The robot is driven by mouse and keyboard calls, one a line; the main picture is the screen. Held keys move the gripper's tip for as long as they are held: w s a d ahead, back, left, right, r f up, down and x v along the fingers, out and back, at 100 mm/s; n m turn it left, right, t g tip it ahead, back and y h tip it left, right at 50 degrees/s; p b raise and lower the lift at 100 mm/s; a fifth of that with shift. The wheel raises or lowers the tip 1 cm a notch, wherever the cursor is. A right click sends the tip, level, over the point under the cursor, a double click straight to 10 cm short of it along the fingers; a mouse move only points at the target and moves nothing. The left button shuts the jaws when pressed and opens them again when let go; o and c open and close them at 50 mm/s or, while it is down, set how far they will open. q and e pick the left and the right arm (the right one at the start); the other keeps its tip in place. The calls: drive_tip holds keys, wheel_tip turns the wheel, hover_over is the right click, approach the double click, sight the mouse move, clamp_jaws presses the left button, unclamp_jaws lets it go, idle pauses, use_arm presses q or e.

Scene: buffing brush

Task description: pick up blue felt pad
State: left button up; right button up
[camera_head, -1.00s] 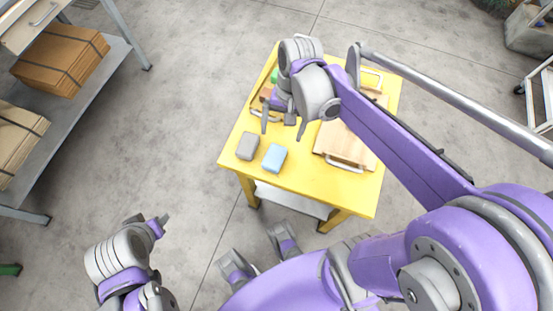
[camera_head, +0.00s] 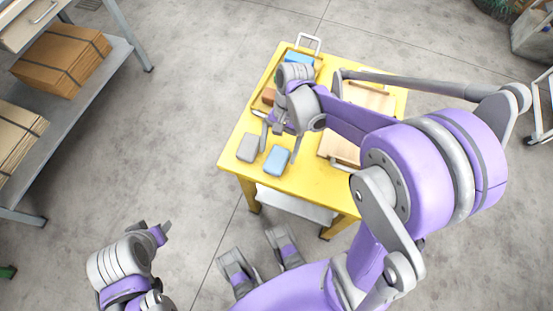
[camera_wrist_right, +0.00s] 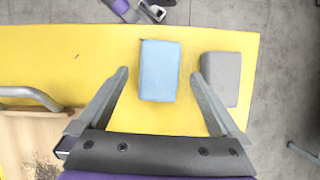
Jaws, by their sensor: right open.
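The blue felt pad (camera_head: 277,163) lies flat near the front edge of the yellow table, and it also shows in the right wrist view (camera_wrist_right: 159,70). The grey pad (camera_head: 248,148) lies beside it, and in the right wrist view it is to the right (camera_wrist_right: 221,78). My right gripper (camera_head: 279,153) is open over the blue pad. In the right wrist view its two fingers (camera_wrist_right: 160,75) stand on either side of the blue pad, with gaps at both sides. My left gripper (camera_head: 160,233) is at the lower left, away from the table; its opening is unclear.
A wooden board (camera_head: 331,146) with a metal handle lies to the right, partly hidden by my right arm. A tray with a blue item (camera_head: 299,57) and a brown block (camera_head: 268,96) is at the back left.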

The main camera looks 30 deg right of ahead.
sight(278, 156)
drive_tip(key=shift+x, duration=0.95)
drive_tip(key=shift+c, duration=0.2)
drive_tip(key=c, duration=1.4)
drive_tip(key=shift+o, duration=0.2)
wheel_tip(278, 156, up, 10)
drive_tip(key=p, duration=0.2)
